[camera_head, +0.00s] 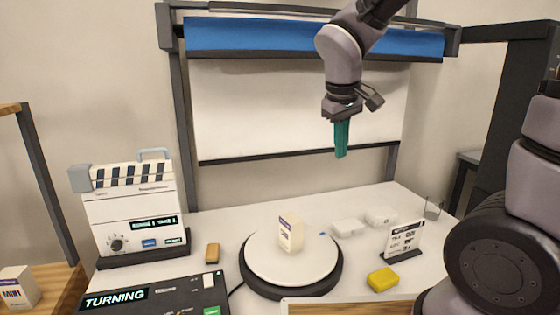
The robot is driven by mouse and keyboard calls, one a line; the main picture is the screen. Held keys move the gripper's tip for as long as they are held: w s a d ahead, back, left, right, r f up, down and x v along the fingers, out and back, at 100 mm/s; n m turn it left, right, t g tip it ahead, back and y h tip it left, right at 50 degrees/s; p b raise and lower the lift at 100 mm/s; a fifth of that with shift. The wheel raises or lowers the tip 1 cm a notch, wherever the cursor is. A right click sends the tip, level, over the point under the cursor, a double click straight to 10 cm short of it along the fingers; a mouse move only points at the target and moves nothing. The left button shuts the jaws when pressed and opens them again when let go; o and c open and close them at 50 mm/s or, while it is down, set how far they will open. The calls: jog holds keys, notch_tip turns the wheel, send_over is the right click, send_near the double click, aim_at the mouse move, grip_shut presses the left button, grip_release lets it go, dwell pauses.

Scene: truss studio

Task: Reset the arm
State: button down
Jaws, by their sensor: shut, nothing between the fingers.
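My gripper (341,152) hangs from my arm at the upper right of centre, its teal fingers pointing down. It is shut and empty. It is in the air in front of the white backdrop, well above the table and touching nothing. Below it and to the left, a small cream box (290,235) stands upright on a round white turntable (266,268) with a dark rim.
On the white table (215,222) stand a clapperboard-shaped device (136,212), a black control box reading "TURNING" (160,299), a yellow block (383,279), a small sign (404,238) and a glass (433,209). A "MINT" box (18,287) is at far left.

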jog(key=s+d+r+m+t+y, duration=0.3)
jog(key=s+d+r+m+t, duration=0.1)
jog(key=s+d+r+m, duration=0.3)
jog(key=shift+s+d+r+m, duration=0.4)
jog(key=shift+d+r+m, duration=0.9)
jog(key=shift+d+r, duration=0.7)
dwell(3.6)
